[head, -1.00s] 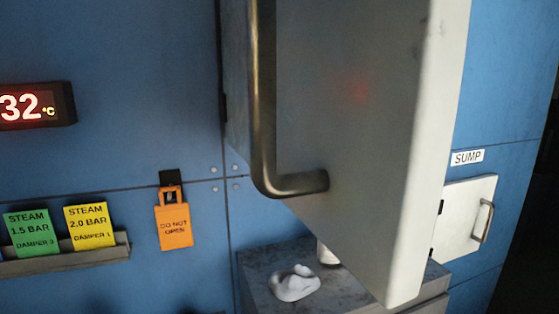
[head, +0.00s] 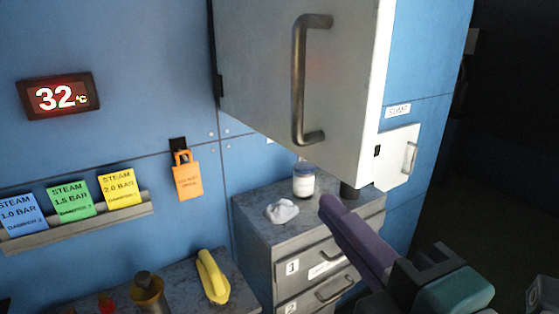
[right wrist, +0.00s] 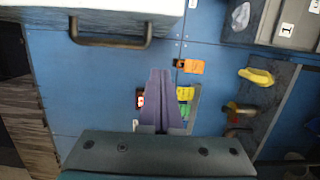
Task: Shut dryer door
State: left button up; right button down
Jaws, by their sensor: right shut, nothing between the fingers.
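The dryer door (head: 345,90) is a large pale grey slab with a dark metal bar handle (head: 298,80). It stands swung out from the blue wall, and its top is cut off in the head view. In the right wrist view the door (right wrist: 130,8) and its handle (right wrist: 108,43) show at the upper left. My right gripper (head: 326,203) has purple fingers, shut and empty, below the door's lower edge and apart from the handle. Its fingers also show in the right wrist view (right wrist: 160,72), pointing toward the blue wall. My left gripper is in neither view.
A grey drawer cabinet (head: 300,258) stands below the door, with a white crumpled item (head: 282,211) and a jar (head: 303,180) on top. A small SUMP door (head: 397,158), an orange tag (head: 187,178), a card rack (head: 80,226) and a yellow object (head: 212,277) are nearby.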

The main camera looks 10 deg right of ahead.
aim_at(328, 169)
jog(key=w+p, duration=0.1)
jog(key=w, duration=0.2)
jog(key=w+d+p, duration=0.1)
jog(key=w, duration=0.2)
jog(key=w+p, duration=0.1)
jog(key=w, duration=0.2)
jog(key=shift+w+d+r, duration=0.2)
jog(key=shift+d, duration=0.05)
jog(key=shift+w+d+f, duration=0.15)
jog(key=shift+w+d, duration=0.05)
jog(key=shift+d, duration=0.3)
